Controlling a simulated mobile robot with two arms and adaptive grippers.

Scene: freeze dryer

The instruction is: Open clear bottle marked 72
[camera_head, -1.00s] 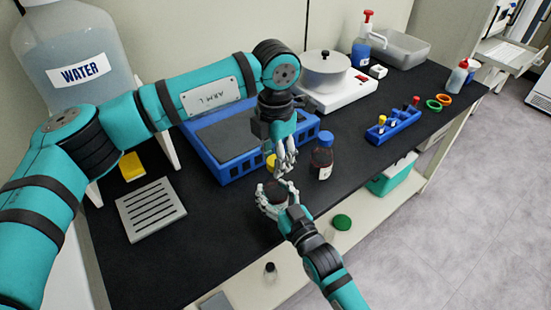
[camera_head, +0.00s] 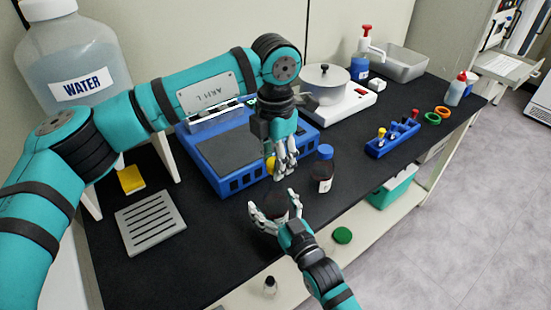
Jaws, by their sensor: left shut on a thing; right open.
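My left gripper (camera_head: 284,172) points down above the front of the bench, shut on a small yellow thing (camera_head: 270,165) that looks like a cap and is partly hidden by the fingers. My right gripper (camera_head: 273,205) is below it with its fingers spread open. A dark round shape shows between the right fingers, mostly hidden; I cannot tell whether it is the clear bottle. No number 72 is readable. A brown bottle with a blue cap (camera_head: 323,169) stands upright just right of my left gripper, apart from it.
A blue device (camera_head: 222,183) stands behind the grippers. A blue rack (camera_head: 392,138) with several coloured caps is to the right, and a grey slotted plate (camera_head: 150,222) to the left. A green lid (camera_head: 342,235) lies on the lower shelf.

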